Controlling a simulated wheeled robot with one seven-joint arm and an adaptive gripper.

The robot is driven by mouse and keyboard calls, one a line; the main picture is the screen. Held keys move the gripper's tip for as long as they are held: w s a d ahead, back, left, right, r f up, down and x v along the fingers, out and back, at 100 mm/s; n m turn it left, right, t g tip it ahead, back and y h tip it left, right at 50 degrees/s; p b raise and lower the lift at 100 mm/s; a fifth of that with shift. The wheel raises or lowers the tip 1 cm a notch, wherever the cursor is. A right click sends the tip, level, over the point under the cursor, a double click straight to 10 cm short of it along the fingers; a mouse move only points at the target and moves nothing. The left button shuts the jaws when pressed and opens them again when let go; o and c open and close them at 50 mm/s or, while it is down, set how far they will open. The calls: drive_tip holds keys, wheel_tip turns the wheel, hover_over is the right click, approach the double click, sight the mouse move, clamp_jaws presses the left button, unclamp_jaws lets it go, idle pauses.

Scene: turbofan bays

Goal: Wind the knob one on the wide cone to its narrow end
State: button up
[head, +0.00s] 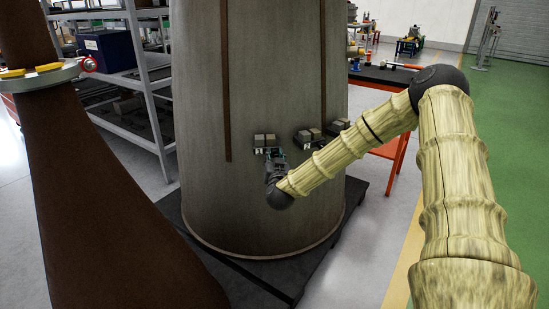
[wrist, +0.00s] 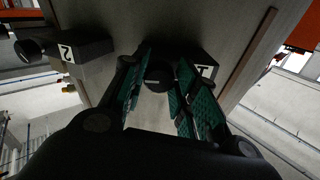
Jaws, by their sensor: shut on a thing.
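The wide cone (head: 235,210) is a tall grey tapered body in the middle of the head view. Block one (head: 265,139) is a small boxy unit on its side, with a white label. In the wrist view the dark block (wrist: 205,62) bears an upside-down 1, and its round black knob (wrist: 159,76) sits between the green finger pads. My gripper (head: 275,160) is at this block; the wrist view also shows it (wrist: 160,92) shut on the knob. The fingers hide part of the knob's sides.
Block two (wrist: 88,50) with its own black knob (wrist: 28,48) is close beside, and more blocks (head: 308,136) show to the right. The cone stands on a dark platform (head: 290,277). A brown flared body (head: 90,190) stands at left. An orange-legged table (head: 398,160) is behind my arm.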

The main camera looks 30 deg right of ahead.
drive_tip(key=shift+m, duration=0.3)
drive_tip(key=o, duration=1)
drive_tip(key=shift+s, duration=0.1)
drive_tip(key=v, duration=1.1)
drive_tip(key=shift+s+a, duration=0.25)
drive_tip(key=shift+s, duration=0.05)
drive_tip(key=shift+f, duration=0.15)
